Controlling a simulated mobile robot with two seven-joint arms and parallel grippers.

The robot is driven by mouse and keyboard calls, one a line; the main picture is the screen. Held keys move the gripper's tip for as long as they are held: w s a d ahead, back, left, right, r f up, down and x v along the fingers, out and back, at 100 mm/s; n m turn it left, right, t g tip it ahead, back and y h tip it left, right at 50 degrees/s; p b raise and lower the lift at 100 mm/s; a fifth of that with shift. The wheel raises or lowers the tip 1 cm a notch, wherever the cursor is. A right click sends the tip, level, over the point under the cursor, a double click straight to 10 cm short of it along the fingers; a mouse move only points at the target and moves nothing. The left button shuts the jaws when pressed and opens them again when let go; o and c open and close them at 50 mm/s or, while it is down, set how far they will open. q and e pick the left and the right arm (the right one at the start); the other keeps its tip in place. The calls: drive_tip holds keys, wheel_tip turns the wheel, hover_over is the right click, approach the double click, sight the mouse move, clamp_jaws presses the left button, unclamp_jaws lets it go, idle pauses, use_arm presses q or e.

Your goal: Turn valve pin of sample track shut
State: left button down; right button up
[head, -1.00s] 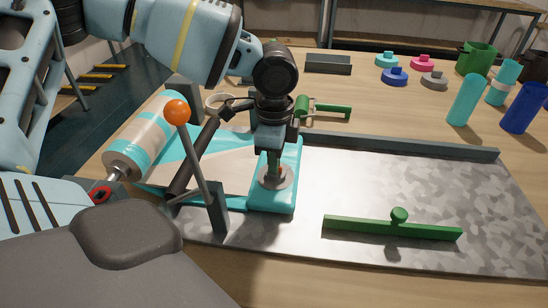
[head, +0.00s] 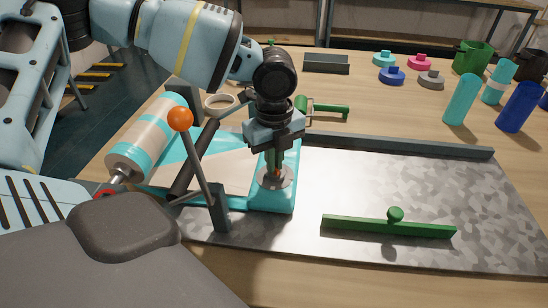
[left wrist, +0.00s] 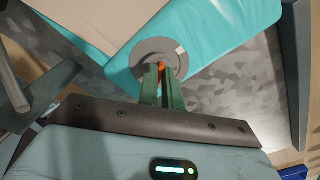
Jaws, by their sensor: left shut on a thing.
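The sample track (head: 270,202) is a flat teal and beige inflatable on the grey speckled plate. A round grey valve disc (head: 283,182) sits near its right end, and it also shows in the left wrist view (left wrist: 178,57). My left gripper (head: 275,172) points down over the disc, its green fingers shut on the small orange valve pin (left wrist: 162,66) at the disc's centre. The fingers hide most of the pin. A small pale mark (left wrist: 180,49) shows on the disc. My right gripper is not in view.
A lever with an orange ball (head: 180,118) stands left of the gripper, by a striped roll (head: 150,138). A green bar with a knob (head: 388,227) lies on the plate at right. Bottles, coloured caps and a green mug (head: 472,55) stand at the back right.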

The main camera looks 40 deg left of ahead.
use_arm(q)
drive_tip(key=m, duration=0.4)
drive_tip(key=shift+s+f, duration=0.15)
drive_tip(key=shift+s, duration=0.05)
drive_tip(key=shift+m, duration=1.6)
drive_tip(key=shift+s+f, duration=0.1)
drive_tip(key=c, duration=1.6)
unclamp_jaws()
drive_tip(key=shift+s, duration=0.1)
drive_tip(key=shift+w+r, duration=0.2)
drive_tip(key=shift+r, duration=3.85)
